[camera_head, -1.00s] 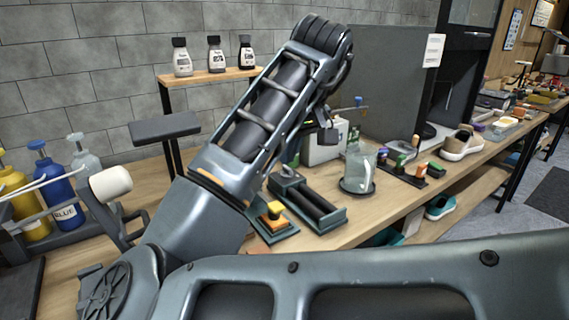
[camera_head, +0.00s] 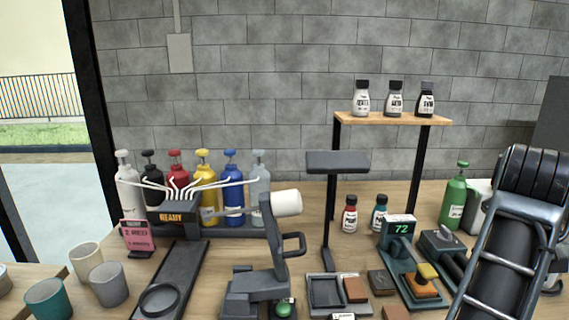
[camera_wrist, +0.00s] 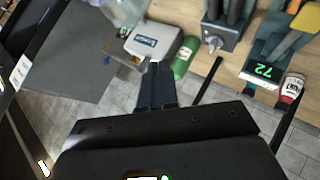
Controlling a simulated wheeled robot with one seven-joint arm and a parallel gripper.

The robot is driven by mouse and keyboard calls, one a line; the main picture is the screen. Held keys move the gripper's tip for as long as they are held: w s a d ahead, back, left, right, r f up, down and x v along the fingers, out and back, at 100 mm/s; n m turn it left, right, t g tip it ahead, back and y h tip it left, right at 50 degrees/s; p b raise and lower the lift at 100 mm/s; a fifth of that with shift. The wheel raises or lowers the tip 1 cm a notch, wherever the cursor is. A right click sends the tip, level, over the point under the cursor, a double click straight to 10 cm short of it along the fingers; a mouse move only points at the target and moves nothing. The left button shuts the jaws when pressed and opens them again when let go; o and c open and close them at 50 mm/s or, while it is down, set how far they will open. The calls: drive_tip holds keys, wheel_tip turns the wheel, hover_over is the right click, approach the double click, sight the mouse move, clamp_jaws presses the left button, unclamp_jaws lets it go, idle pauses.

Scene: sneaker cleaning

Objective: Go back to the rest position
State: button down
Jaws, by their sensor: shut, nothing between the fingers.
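In the wrist view my gripper (camera_wrist: 157,88) points at the bench, its dark fingers together with nothing between them. It is above the tile floor and the bench edge in that picture, near a white box (camera_wrist: 152,42) and a green bottle (camera_wrist: 186,57), apart from both as far as I can tell. In the head view only a link of my arm shows at the right edge. My gripper is out of that view.
A wooden bench holds several pump bottles (camera_head: 204,185), a dispenser reading READY (camera_head: 172,216), a grey stand (camera_head: 338,163) and a green device showing 72 (camera_head: 400,232). A raised shelf (camera_head: 390,120) carries three small bottles. Cups (camera_head: 108,285) stand at the left. A grey panel (camera_wrist: 75,55) fills the wrist view's left.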

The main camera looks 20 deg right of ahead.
drive_tip(key=s+a+f+n+t+y, duration=0.5)
drive_tip(key=s+a+f+n+t, duration=0.5)
drive_tip(key=a+f, duration=0.55)
drive_tip(key=s+a+m+y, duration=0.2)
drive_tip(key=s+a+m, duration=0.1)
drive_tip(key=s+a, duration=0.4)
drive_tip(key=s+a+m+y, duration=0.2)
drive_tip(key=s+a+m, duration=0.2)
drive_tip(key=s+a, duration=0.4)
drive_tip(key=f+v, duration=0.1)
drive_tip(key=v, duration=0.5)
drive_tip(key=shift+s, duration=0.4)
drive_tip(key=shift+d+f, duration=0.1)
idle(0.3)
